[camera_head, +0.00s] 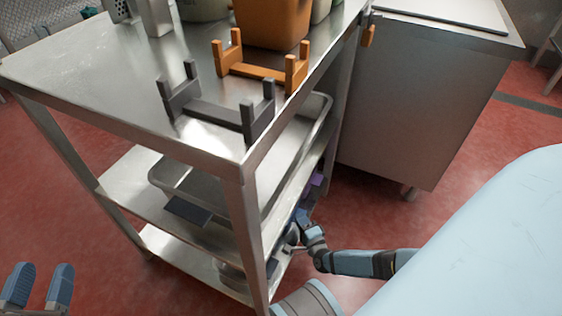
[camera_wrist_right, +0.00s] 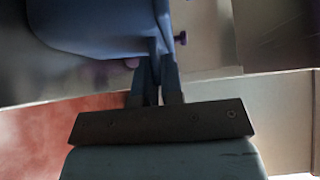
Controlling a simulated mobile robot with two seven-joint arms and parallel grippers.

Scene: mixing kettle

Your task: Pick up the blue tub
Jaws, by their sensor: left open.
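The blue tub (camera_wrist_right: 95,22) fills the upper left of the right wrist view, and its far part is cut off. My right gripper (camera_wrist_right: 157,72) has its two fingers close together on the tub's edge, with a thin strip of it between them. In the head view my right gripper (camera_head: 296,232) reaches from the right into the lower part of the steel shelf unit, where the tub is mostly hidden. My left gripper (camera_head: 38,288) is open and empty at the lower left, over the floor and away from the unit.
The steel shelf unit (camera_head: 125,75) has grey and orange stands and an orange container (camera_head: 272,22) on top. A metal tray (camera_head: 170,182) lies on its middle shelf. Its corner post (camera_head: 246,240) stands near my right gripper. A steel cabinet (camera_head: 425,95) stands to the right. Red floor is clear at left.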

